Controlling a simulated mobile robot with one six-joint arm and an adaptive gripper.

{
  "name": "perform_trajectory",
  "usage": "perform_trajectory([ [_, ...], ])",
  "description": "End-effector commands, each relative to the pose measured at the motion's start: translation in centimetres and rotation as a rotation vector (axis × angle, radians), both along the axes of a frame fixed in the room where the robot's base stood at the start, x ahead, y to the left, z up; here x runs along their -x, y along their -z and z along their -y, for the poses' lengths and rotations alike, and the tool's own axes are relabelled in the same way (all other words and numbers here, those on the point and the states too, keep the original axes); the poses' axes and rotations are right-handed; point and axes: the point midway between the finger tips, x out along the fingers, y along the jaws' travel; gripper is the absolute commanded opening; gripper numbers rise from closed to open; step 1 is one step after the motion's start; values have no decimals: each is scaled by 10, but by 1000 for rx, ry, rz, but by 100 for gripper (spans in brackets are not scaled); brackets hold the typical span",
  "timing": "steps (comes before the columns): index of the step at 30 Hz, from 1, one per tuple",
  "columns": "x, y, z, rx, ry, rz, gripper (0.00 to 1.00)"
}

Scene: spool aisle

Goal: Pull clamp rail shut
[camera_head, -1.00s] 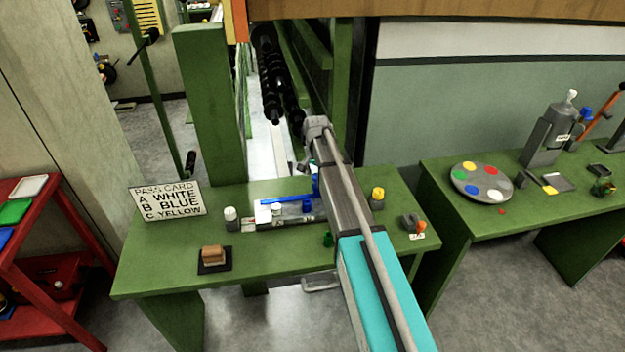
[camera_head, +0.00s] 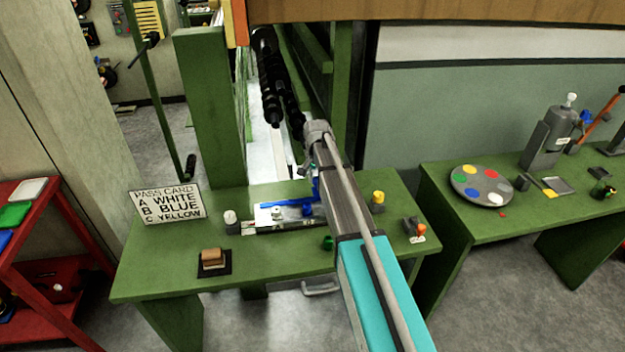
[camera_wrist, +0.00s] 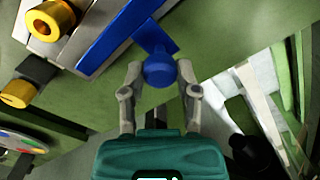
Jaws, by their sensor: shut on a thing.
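The clamp rail is a long blue bar (camera_head: 288,204) lying across a pale fixture (camera_head: 264,214) on the green bench. In the wrist view the blue bar (camera_wrist: 122,27) runs diagonally along a metal strip, with a blue tab at its near end. A round blue knob (camera_wrist: 158,72) sits at that tab. My gripper (camera_wrist: 159,77) is shut on the blue knob, with one finger on each side. In the head view my arm hides the fingers and most of the knob.
A white-topped post (camera_head: 231,220), a yellow-topped post (camera_head: 378,199) and a brown block (camera_head: 211,258) stand around the fixture. A pass card sign (camera_head: 167,202) reads A white, B blue, C yellow. The bench front (camera_head: 270,265) is mostly clear.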

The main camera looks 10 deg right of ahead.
Motion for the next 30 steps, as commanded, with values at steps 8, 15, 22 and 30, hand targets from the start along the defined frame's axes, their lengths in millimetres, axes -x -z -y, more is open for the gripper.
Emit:
perform_trajectory([
  [8, 29, 0, 0, 0, 0, 0, 0],
  [15, 35, 0, 0, 0, 0, -2, 0],
  [22, 37, 0, 0, 0, 0, -6, 54],
  [30, 35, 0, 0, 0, 0, -2, 76],
])
